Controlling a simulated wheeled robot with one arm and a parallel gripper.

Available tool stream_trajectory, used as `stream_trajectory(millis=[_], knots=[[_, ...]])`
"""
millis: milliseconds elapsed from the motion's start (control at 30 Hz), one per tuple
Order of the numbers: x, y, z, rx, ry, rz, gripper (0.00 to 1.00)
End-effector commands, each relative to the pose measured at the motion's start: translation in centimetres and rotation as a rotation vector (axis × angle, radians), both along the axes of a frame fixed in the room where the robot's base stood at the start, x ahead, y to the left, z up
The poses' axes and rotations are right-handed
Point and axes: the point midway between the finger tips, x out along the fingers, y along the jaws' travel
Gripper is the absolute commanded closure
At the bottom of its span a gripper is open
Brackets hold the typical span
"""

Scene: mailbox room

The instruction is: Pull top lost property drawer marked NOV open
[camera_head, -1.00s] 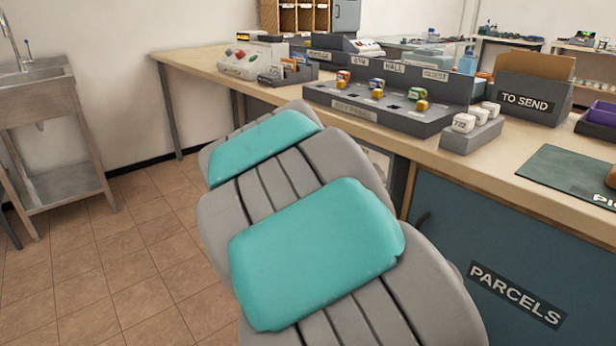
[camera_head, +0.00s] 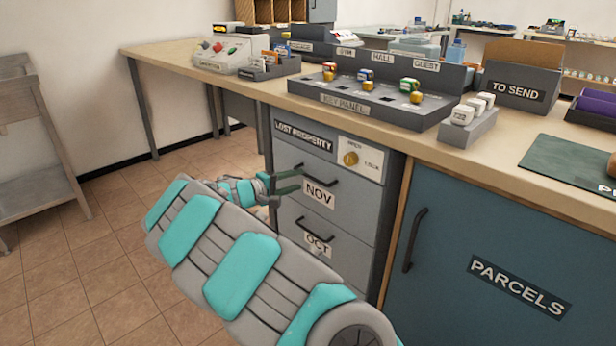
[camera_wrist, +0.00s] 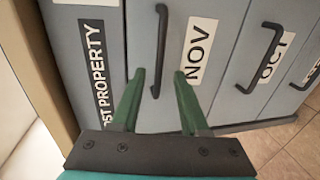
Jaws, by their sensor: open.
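The grey lost property cabinet stands under the counter, with its LOST PROPERTY label (camera_head: 303,136) at the top. The NOV drawer (camera_head: 345,205) is below that label and looks closed, flush with the front. Its black bar handle (camera_head: 316,175) also shows upright in the wrist view (camera_wrist: 160,50). My gripper (camera_head: 298,180) is at the left part of this handle. In the wrist view my gripper (camera_wrist: 159,76) has its two green fingers apart, one on each side of the handle's end, with no visible grip on it. The OCT drawer (camera_head: 345,255) is below and looks closed.
A knob (camera_head: 350,158) with a dial plate sits above the NOV drawer at the right. The blue PARCELS door (camera_head: 480,240) is to the right. The counter (camera_head: 420,140) overhangs above, carrying a key panel (camera_head: 375,110). Open tiled floor (camera_head: 110,265) lies to the left.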

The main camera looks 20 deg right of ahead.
Motion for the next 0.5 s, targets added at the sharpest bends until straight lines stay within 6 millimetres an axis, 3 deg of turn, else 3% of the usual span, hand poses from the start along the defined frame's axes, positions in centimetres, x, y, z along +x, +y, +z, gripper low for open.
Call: stream_trajectory(millis=[200,500], knots=[[1.0,-3.3,-0.6,0.001,0.000,-0.004,0.55],[1.9,-5.6,-1.1,0.000,0.000,-0.002,0.55]])
